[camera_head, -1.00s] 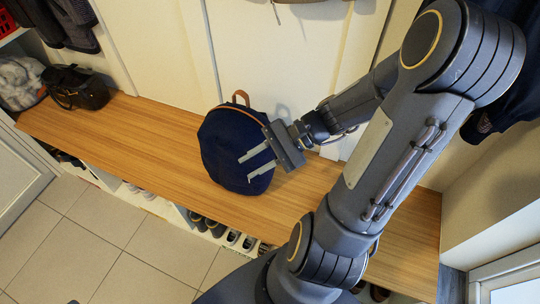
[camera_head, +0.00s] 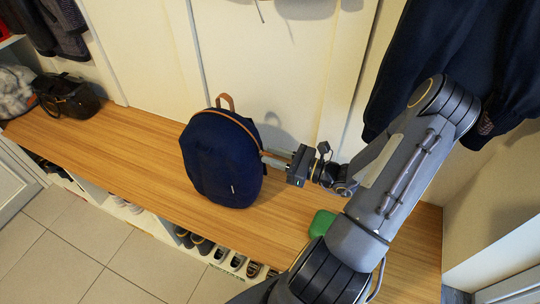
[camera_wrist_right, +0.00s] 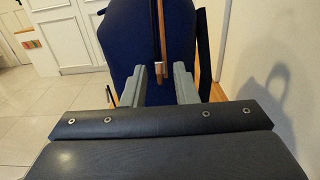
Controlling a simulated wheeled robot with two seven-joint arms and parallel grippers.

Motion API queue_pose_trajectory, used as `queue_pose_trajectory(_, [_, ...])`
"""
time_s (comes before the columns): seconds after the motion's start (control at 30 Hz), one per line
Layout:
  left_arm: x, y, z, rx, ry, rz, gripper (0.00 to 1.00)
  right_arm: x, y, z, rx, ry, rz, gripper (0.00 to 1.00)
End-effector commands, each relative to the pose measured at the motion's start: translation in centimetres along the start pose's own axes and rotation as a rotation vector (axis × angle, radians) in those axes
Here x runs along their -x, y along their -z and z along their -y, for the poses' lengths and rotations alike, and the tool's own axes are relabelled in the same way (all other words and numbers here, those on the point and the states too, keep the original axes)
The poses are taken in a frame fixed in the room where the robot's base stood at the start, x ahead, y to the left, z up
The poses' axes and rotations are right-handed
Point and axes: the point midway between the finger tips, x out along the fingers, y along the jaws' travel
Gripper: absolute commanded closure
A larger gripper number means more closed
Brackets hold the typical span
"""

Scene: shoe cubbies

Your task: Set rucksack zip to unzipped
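The navy rucksack (camera_head: 215,165) stands upright on the wooden bench, with a tan handle on top and an orange-brown zip line (camera_head: 238,120) curving over its upper edge. In the right wrist view the zip line (camera_wrist_right: 161,35) runs down the rucksack to a small tan tab (camera_wrist_right: 158,70), which looks like the zip pull. My right gripper (camera_head: 270,158) is at the rucksack's right side. Its two fingers (camera_wrist_right: 159,85) are apart, with the tab seen between and beyond them. I cannot tell whether they touch the rucksack. My left gripper is not in view.
The bench (camera_head: 140,150) is clear left of the rucksack up to a black bag (camera_head: 66,95). A green object (camera_head: 321,223) lies on it below my right arm. Dark jackets (camera_head: 440,60) hang at the right. Shoes (camera_head: 237,262) fill cubbies underneath.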

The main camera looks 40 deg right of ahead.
Motion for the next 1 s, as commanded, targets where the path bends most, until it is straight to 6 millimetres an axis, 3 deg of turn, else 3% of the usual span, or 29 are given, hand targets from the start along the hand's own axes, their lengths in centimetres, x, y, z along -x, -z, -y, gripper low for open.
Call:
queue_pose_trajectory(0.13, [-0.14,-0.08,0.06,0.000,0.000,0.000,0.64,-1.19,0.02,-0.04,0.000,-0.001,0.000,0.74])
queue_pose_trajectory(0.4, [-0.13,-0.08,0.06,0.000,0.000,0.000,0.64,-1.40,0.00,-0.03,0.001,-0.001,-0.001,0.74])
queue_pose_trajectory(0.63, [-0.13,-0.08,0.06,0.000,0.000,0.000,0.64,-1.38,0.00,-0.03,0.001,-0.001,-0.001,1.00])
queue_pose_trajectory(1.0, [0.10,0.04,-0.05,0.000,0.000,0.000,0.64,-1.27,-0.22,0.16,0.002,-0.001,-0.007,1.00])
